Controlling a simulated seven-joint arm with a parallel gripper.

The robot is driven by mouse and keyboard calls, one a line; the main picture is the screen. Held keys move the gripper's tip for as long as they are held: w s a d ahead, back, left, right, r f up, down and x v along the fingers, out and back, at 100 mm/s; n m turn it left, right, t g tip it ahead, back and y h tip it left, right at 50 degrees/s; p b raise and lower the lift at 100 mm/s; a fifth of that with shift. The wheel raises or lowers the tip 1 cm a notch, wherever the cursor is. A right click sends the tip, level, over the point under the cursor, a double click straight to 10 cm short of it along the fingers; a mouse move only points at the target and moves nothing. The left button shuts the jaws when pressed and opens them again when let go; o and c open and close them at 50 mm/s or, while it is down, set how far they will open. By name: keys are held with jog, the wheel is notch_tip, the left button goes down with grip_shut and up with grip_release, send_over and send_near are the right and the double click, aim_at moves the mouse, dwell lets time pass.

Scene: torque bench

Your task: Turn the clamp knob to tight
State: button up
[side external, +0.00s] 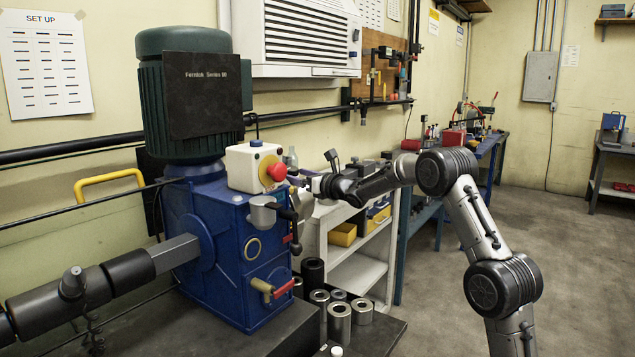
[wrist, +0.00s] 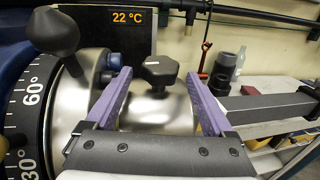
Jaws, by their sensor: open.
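In the wrist view a black lobed knob (wrist: 161,71), which looks like the clamp knob, stands on top of a shiny metal housing (wrist: 150,112). My gripper (wrist: 158,79) is open, with one purple finger to the left of the knob and one to the right. Gaps show on both sides, and I cannot tell the depth between fingers and knob. In the side external view my gripper (side external: 298,178) is at the right side of the blue machine (side external: 222,262), near its red button (side external: 276,172). The knob is not clear in that view.
A second, rounded black knob (wrist: 55,32) rises close by, beside a black degree dial (wrist: 28,115). A display (wrist: 125,20) reads 22 °C behind. In the side external view, metal cylinders (side external: 339,322) stand on the bench below, and a white shelf (side external: 358,272) stands behind.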

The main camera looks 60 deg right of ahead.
jog(key=s+a, duration=0.2)
jog(key=s, duration=0.9)
jog(key=shift+s, duration=0.1)
notch_tip(320, 180, up, 6)
jog(key=w+a+n+t+y, duration=0.1)
jog(key=w+a+n+y, duration=0.15)
jog(key=n+y, duration=0.35)
jog(key=g+y, duration=0.2)
jog(key=y, duration=0.1)
send_near(289, 167)
jog(key=shift+n, duration=0.4)
jog(key=x, duration=1)
jog(key=shift+s+a+f, duration=0.1)
jog(key=shift+f, duration=0.25)
